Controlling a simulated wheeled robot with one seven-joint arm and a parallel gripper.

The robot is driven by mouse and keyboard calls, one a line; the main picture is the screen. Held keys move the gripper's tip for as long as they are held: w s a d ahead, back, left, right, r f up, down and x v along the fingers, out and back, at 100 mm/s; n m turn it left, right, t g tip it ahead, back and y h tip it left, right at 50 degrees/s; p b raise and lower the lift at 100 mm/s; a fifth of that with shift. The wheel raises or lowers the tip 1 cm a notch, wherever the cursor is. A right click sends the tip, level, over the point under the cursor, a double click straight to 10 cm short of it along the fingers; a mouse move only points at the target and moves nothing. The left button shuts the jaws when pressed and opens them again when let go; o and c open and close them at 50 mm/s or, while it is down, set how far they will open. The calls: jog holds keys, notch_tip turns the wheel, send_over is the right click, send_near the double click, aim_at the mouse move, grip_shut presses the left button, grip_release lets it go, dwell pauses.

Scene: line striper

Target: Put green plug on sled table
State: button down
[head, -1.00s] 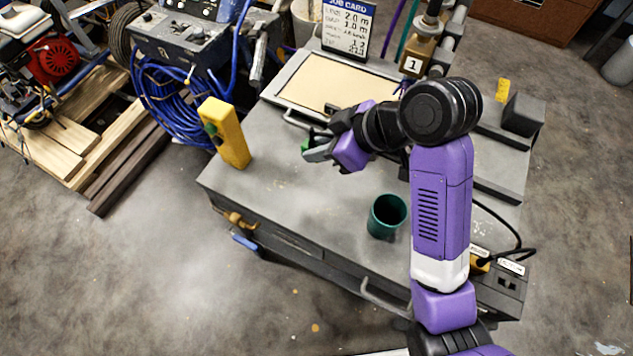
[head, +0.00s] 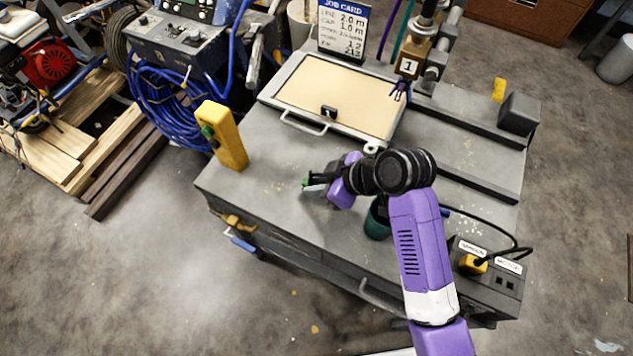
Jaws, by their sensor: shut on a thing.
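My gripper (head: 310,182) is shut on a small green piece, the green plug (head: 305,183), of which only a little shows at the fingertips. It is over the front part of the grey tabletop (head: 265,165); I cannot tell its height above it. Behind it lies a beige panel in a grey frame with a front handle, which looks like the sled table (head: 350,85). A small black block (head: 329,112) is on the panel's front part. My gripper is apart from the panel, on its near side.
A yellow control box (head: 226,137) stands on the tabletop's left. A dark green cup (head: 377,222) is partly hidden by my arm. A job card (head: 343,28) and a numbered spray head (head: 408,66) stand behind. Dark rails (head: 470,180) and a socket box (head: 487,280) are at right.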

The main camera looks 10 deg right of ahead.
jog(key=shift+f, duration=0.1)
jog(key=c, duration=1.3)
grip_release()
jog(key=shift+r, duration=0.25)
jog(key=v, duration=1.1)
jog(key=shift+s+d+r, duration=0.15)
jog(key=shift+d+r, duration=0.1)
jog(key=shift+d, duration=0.05)
